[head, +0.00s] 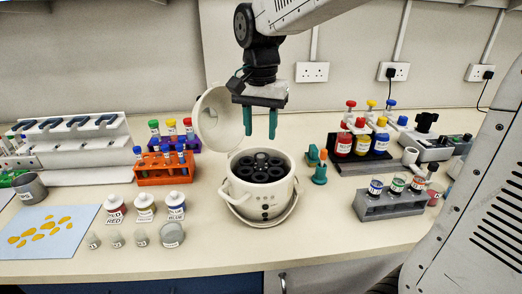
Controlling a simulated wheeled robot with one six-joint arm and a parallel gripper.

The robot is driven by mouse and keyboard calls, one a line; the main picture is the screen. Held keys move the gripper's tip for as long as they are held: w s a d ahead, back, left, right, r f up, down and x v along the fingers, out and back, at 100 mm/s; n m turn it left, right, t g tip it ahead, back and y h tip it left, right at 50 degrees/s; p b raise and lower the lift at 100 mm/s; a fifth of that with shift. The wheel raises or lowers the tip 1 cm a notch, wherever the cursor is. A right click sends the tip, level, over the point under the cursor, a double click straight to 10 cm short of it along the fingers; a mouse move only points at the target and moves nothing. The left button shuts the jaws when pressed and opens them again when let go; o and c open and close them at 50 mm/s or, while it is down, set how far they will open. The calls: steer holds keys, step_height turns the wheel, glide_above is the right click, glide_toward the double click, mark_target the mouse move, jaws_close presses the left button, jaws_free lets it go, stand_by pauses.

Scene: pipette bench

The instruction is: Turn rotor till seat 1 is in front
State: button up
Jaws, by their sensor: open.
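The rotor (261,168) is a dark disc with several black seats around a raised centre. It sits inside a round cream centrifuge (262,202) in the middle of the bench. The centrifuge lid (218,120) stands open at the back left. Seat numbers are too small to read, so I cannot tell which seat is in front. My gripper (260,123) points down above the rotor, with its two teal fingers apart and nothing between them. The fingertips are clear of the rotor.
An orange tube rack (165,174) and a purple rack (172,145) stand left of the centrifuge. Teal and orange items (319,173) stand close on its right. A grey vial rack (389,206) stands further right. Bare bench lies in front.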

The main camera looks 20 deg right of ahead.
mark_target(261, 155)
step_height(261, 155, down, 7)
steer(key=shift+r, duration=0.15)
jaws_close()
